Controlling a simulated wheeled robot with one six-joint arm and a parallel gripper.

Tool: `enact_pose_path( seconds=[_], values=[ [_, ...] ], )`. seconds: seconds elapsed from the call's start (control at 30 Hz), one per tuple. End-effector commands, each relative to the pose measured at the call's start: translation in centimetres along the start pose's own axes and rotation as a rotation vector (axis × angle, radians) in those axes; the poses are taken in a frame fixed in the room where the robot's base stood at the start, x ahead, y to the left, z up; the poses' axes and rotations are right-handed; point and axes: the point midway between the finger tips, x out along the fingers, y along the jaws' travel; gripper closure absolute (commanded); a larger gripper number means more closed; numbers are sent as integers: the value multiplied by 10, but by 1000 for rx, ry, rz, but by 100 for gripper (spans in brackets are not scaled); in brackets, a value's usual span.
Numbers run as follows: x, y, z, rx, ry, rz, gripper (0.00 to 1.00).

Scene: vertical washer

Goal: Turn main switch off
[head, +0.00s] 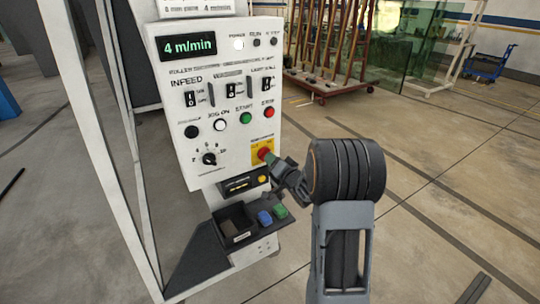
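The control panel (215,75) is a white box with switches, buttons and a lit green display reading "4 m/min". A red knob on a yellow plate (257,145) sits at its lower right; it looks like the main switch, but its label is too small to read. Whether the fingers touch or grip the knob cannot be seen. The knob's turned position is also unclear.
Below the panel is a dark tray (253,232) with blue and green items. A small black unit with an orange button (262,179) sits just under the knob. A white frame post (100,150) stands at the left. Open floor lies to the right.

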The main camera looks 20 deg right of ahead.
Motion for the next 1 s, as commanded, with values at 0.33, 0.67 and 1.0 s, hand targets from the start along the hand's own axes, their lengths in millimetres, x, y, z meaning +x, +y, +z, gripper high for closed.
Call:
enact_pose_path(
  seconds=[0.33, 0.67, 1.0],
  values=[
    [26, 0, 0, 0, 0, 1, 62],
    [27, 0, 0, 0, 1, 1, 64],
    [27, 0, 0, 0, 1, 1, 96]
  ],
)
